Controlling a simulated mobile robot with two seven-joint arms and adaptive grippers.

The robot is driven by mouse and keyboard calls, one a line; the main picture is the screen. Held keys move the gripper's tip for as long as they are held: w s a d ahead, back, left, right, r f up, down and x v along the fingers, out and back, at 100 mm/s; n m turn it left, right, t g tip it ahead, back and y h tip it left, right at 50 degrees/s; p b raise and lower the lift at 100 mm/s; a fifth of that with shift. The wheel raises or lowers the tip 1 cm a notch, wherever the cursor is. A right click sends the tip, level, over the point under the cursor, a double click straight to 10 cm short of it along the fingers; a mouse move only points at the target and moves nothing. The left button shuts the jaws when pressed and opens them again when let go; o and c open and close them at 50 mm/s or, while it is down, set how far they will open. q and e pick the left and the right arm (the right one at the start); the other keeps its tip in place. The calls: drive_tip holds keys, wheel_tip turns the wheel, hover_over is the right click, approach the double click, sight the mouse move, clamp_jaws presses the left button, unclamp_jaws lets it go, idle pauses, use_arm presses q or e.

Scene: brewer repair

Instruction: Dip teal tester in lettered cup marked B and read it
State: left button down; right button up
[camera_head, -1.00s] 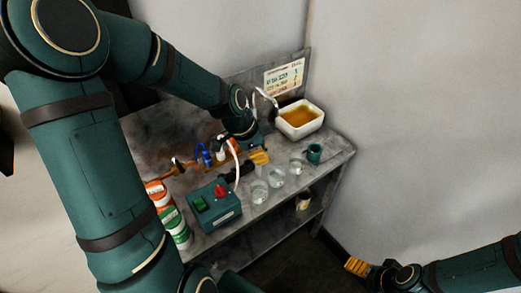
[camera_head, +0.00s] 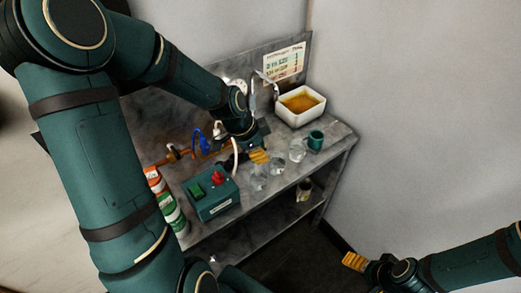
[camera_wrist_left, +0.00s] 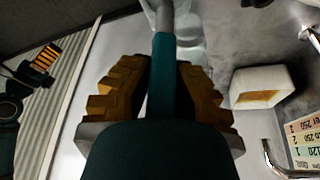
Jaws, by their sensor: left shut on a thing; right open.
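My left gripper (camera_head: 259,157) is over the bench, beside the row of clear cups. In the left wrist view its yellow fingers (camera_wrist_left: 160,90) are shut on the teal tester (camera_wrist_left: 162,70), whose grey end points away from the gripper. Three clear cups stand in a row: a near one (camera_head: 259,178), a middle one (camera_head: 277,167) and a far one (camera_head: 297,151). Their letters are not readable, so I cannot tell which is B. Clear glass shows near the tester's grey end in the wrist view; contact cannot be judged. My right gripper (camera_head: 354,262) is open and empty, away from the bench.
A white basin (camera_head: 300,119) with amber liquid is at the back right, near a chart (camera_head: 284,64).

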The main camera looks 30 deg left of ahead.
use_arm(q)
wheel_tip(320, 180, down, 2)
drive_tip(key=shift+f+b, duration=0.1)
drive_tip(key=shift+b, duration=0.65)
drive_tip(key=shift+f+b, duration=0.85)
drive_tip(key=shift+f, duration=0.25)
drive_tip(key=shift+r+p, duration=1.2)
drive_tip(key=shift+r, duration=0.5)
drive_tip(key=shift+r+p, duration=1.85)
drive_tip(key=shift+r, duration=0.75)
